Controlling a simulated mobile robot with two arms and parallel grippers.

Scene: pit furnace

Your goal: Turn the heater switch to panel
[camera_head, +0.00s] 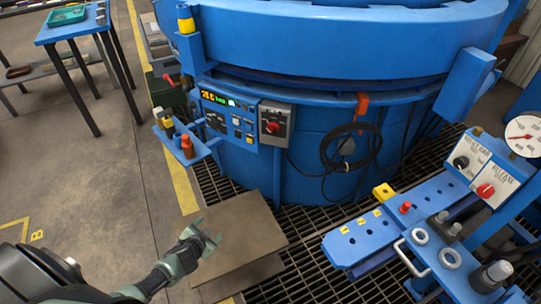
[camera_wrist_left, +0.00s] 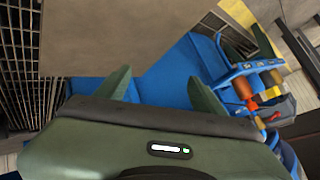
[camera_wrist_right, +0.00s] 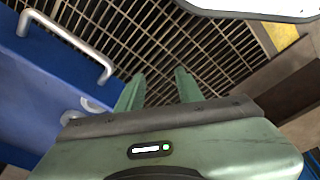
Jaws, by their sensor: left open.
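The blue furnace's control panel (camera_head: 230,119) has a lit display and small buttons. A grey switch box with a red knob (camera_head: 272,127) is mounted at its right; its lettering is too small to read, so I cannot tell the knob's setting. My left gripper (camera_head: 207,237) is open and empty, low in front of the panel and well apart from it, above the brown plate. Its two fingers (camera_wrist_left: 165,95) stand apart in the left wrist view. My right gripper (camera_wrist_right: 158,88) shows only in its own wrist view, fingers apart and empty above floor grating.
A side shelf with bottles (camera_head: 187,146) juts out left of the panel. A brown plate (camera_head: 238,232) stands low before the furnace. A blue bench (camera_head: 385,228) and a control box with two knobs (camera_head: 474,175) stand right. Looped black cable hangs on the furnace (camera_head: 345,147).

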